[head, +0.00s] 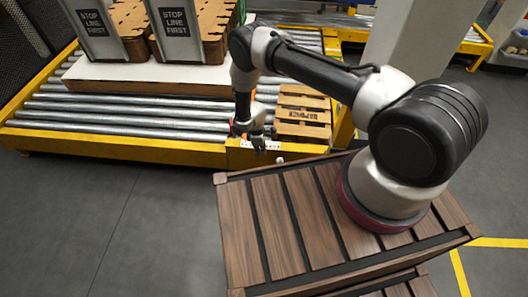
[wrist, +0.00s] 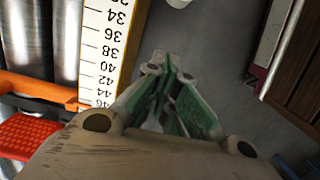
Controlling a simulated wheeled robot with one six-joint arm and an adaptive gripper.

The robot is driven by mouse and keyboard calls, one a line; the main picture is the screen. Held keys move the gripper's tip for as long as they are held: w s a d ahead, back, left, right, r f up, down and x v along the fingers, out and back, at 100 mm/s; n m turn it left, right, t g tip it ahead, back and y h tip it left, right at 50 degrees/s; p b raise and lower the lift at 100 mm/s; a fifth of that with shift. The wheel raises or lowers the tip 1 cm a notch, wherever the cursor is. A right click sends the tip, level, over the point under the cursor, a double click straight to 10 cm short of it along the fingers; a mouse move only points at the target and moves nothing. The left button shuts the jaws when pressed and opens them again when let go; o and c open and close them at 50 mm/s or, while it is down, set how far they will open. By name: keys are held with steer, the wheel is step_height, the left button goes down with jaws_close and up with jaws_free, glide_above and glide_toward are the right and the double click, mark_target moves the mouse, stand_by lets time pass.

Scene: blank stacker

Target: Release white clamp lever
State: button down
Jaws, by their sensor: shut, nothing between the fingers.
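My gripper (head: 257,138) hangs down at the front yellow edge of the roller conveyor in the head view. In the wrist view its green fingers (wrist: 168,75) are closed together with nothing between them. A small white knob-like piece (head: 280,160) sits at the conveyor's front edge, just right of and below my gripper. A white rounded piece (wrist: 180,3) is cut off at the top of the wrist view, apart from the fingers. Either may be the clamp lever, but I cannot tell its shape or position for sure.
A white ruler strip (wrist: 105,45) runs beside the fingers. An orange bar (wrist: 35,88) and a red textured piece (wrist: 28,135) lie left. The roller conveyor (head: 110,122) carries a white slab (head: 150,75) with cartons and signs. Wooden pallets (head: 303,115) stand right of my gripper. Grey floor is free in front.

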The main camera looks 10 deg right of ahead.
steer(key=s+d+f, duration=0.1)
steer(key=d+f, duration=0.3)
steer(key=f, duration=0.3)
steer(key=shift+s, duration=0.2)
steer(key=shift+d, duration=0.1)
steer(key=shift+d, duration=0.1)
